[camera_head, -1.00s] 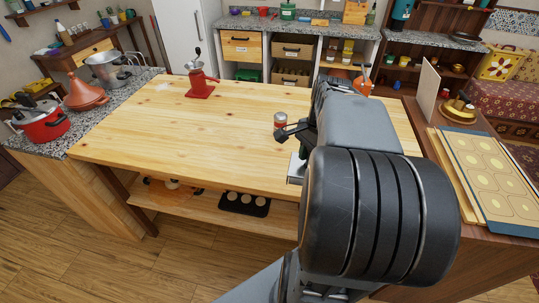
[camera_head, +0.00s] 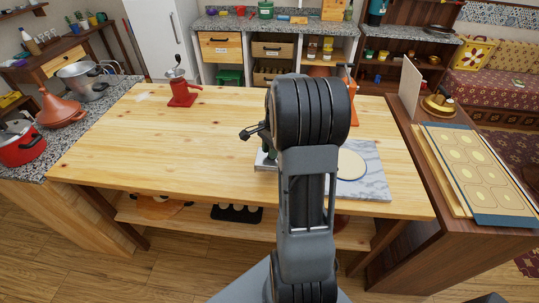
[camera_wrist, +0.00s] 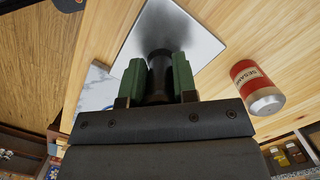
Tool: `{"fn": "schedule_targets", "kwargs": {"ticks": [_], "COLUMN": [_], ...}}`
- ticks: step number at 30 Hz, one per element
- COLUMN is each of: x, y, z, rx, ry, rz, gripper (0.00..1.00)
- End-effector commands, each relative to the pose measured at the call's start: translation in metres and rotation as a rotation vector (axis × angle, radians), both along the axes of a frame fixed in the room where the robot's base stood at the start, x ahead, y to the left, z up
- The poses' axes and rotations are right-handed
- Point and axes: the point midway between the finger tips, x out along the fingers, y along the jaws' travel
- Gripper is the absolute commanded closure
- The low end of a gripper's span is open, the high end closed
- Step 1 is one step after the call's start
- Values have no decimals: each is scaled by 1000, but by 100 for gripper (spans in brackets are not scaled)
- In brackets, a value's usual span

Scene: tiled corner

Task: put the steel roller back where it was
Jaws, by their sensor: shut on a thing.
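My gripper (camera_wrist: 157,78) has green fingers closed on a dark, shiny cylindrical piece (camera_wrist: 159,62), which I take to be part of the steel roller. The held piece is over a square silvery plate (camera_wrist: 185,32) on the wooden table. I cannot tell whether it touches the plate. In the head view, my gripper (camera_head: 268,151) is low over the table, partly covered by my arm. The plate's edge (camera_head: 262,162) shows below it. The held piece cannot be made out there.
A red-and-silver can (camera_wrist: 256,87) stands right of my gripper in the wrist view. A marble slab (camera_head: 373,185) with a pale round disc lies right of my arm. A red grinder (camera_head: 182,94) stands back left. The wooden table's left half (camera_head: 140,145) is mostly clear.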

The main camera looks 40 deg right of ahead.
Motion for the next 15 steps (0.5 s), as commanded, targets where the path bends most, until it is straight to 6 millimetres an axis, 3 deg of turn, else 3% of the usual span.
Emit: {"fn": "schedule_targets", "kwargs": {"ticks": [10, 15], "x": [11, 11], "y": [-2, -3], "z": [-13, -35], "rx": [0, 1], "ry": [0, 1], "rz": [-1, -2], "gripper": [99, 99]}}
